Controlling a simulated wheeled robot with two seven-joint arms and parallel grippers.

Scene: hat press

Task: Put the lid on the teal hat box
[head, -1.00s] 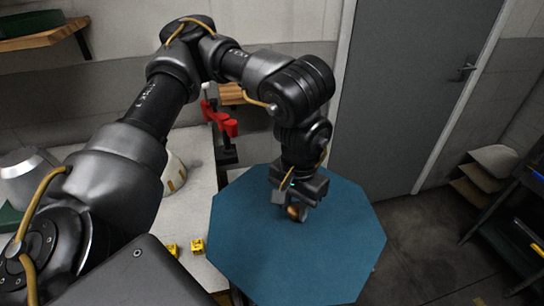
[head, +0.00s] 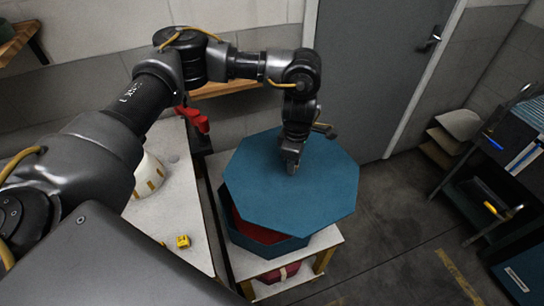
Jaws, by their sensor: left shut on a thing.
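The teal octagonal lid (head: 318,192) is in the middle of the head view, over the teal hat box (head: 272,248). My left gripper (head: 291,168) points down at the lid's middle and is shut on its knob, which the fingers hide now. The lid sits off to the upper right of the box in the picture. The box's near left wall and a strip of its red inside show past the lid's edge. The lid hides the rest of the box opening, and I cannot tell whether they touch. My right gripper is out of view.
The box stands on a small white-topped stand (head: 326,239) with a dark red item (head: 279,273) on its lower shelf. A pale worktop on the left holds a white cone-like form (head: 149,178) and a yellow block (head: 183,241). A dark rack (head: 512,150) stands right; floor between is clear.

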